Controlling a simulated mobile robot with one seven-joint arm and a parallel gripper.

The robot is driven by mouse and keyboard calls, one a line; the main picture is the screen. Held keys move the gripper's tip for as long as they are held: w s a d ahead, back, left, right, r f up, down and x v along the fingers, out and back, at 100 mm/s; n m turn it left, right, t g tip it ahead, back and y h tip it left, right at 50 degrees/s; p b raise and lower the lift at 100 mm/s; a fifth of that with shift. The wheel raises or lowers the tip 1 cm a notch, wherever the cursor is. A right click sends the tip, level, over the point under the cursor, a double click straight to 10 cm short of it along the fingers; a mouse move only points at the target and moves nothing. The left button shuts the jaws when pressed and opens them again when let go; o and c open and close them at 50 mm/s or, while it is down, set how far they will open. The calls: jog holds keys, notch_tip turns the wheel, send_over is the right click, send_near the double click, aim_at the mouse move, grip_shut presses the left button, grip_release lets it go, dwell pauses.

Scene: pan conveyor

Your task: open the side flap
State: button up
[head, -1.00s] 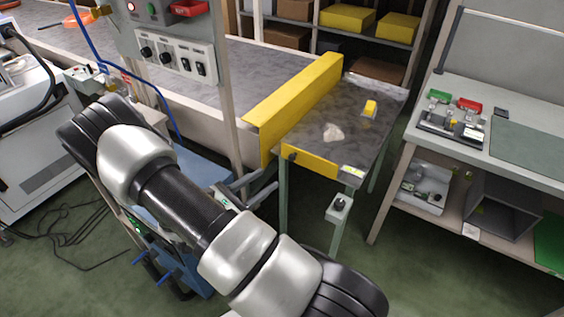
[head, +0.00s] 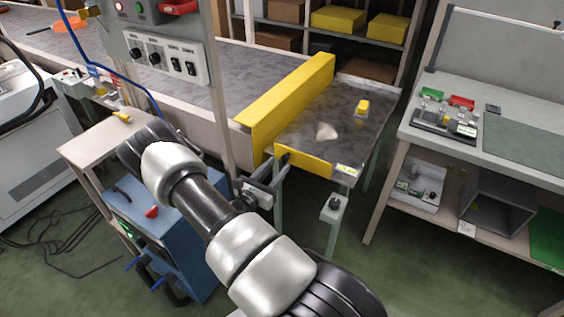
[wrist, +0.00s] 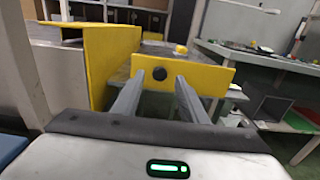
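The side flap (head: 308,167) is a low yellow panel, upright across the near end of the metal table, with a dark round knob (head: 285,156) at its left part. In the wrist view the flap (wrist: 205,78) spans the middle and the knob (wrist: 159,73) shows between my fingertips. My gripper (wrist: 159,79) is open, its two grey fingers apart on either side of the knob in the picture. Whether they reach around it or stop short of it, I cannot tell. In the head view my gripper (head: 278,178) is just in front of the flap's left end.
A tall yellow guard (head: 290,105) stands along the table's left side. A yellow block (head: 362,106) and a pale lump (head: 326,131) lie on the table (head: 345,120). A post (head: 222,110) with a control panel is left of my gripper. A workbench (head: 480,150) stands right.

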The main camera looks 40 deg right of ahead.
aim_at(284, 159)
jog(key=shift+x, duration=2.05)
grip_shut()
